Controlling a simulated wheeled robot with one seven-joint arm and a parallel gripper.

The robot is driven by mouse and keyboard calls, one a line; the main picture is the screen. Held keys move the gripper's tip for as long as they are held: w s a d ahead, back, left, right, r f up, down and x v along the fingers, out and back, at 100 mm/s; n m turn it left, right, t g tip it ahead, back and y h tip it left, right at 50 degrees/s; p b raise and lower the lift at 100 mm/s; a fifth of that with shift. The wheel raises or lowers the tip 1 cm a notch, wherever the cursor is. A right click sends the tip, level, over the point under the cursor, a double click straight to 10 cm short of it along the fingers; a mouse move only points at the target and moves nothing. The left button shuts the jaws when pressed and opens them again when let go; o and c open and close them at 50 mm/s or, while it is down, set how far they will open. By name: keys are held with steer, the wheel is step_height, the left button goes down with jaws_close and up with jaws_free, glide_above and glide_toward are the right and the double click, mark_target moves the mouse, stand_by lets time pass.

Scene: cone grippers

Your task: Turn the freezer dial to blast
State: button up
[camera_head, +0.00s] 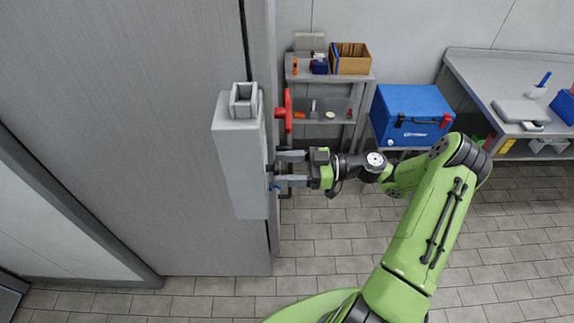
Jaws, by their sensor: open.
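A grey control box (240,168) is fixed to the grey panel wall on the left. Its front faces right and is seen nearly edge-on, so no dial markings can be read. A red knob or handle (287,110) sticks out from its upper part. My gripper (278,169) is open, with its two fingers pointing left at the lower part of that face, below the red part. A small dark part (270,169) shows between the fingertips, perhaps the dial. A small blue part (273,187) shows by the lower finger. Whether the fingers touch anything cannot be told.
A shelf unit (325,122) with a cardboard box (351,58) and small items stands behind. A blue cooler (411,115) is right of it, and a metal table (490,75) stands at the far right. The tiled floor (340,235) left of my arm is clear.

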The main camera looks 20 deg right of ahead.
steer(key=c, duration=1)
steer(key=shift+c, duration=0.3)
steer(key=shift+m, duration=0.3)
steer(key=m+p, duration=0.1)
steer(key=m, duration=1)
steer(key=shift+s+r+p, duration=0.1)
steer(key=shift+p, duration=0.2)
steer(key=shift+m, duration=0.3)
steer(key=o, duration=1.1)
steer(key=shift+c, duration=0.2)
